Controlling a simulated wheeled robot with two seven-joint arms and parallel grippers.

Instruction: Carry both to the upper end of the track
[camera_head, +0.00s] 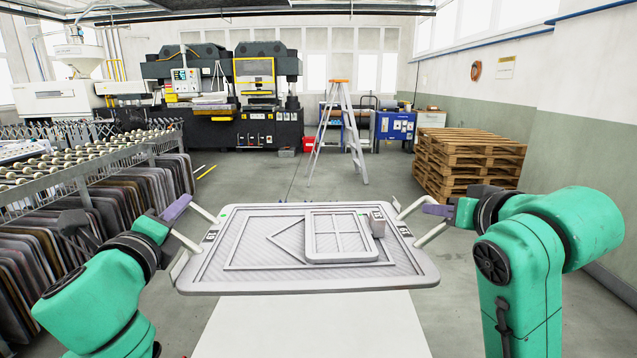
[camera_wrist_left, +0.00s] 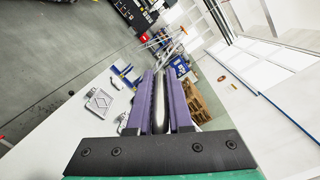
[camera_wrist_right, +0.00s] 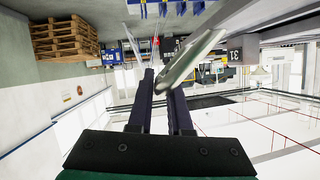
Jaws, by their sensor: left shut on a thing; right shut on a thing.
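A wide light-grey tray (camera_head: 235,278) with raised ridges is in front of me in the head view. A smaller grey frame (camera_head: 342,257) with a cross inside lies on its right part. A small grey block (camera_head: 377,225) stands at that frame's right edge. My left gripper (camera_head: 190,208) is shut on the left handle (camera_head: 187,243), a pale bar; the bar also shows between the purple fingers in the left wrist view (camera_wrist_left: 159,105). My right gripper (camera_head: 427,208) is shut on the right handle (camera_head: 434,234), whose bar shows in the right wrist view (camera_wrist_right: 190,62). I cannot tell whether the tray touches the white surface below.
A white surface (camera_head: 311,328) lies below the tray. A roller rack (camera_head: 80,176) with several dark panels under it runs along the left. Pallets (camera_head: 470,160) are stacked at right. A stepladder (camera_head: 340,130) and machines stand at the back. The middle floor is clear.

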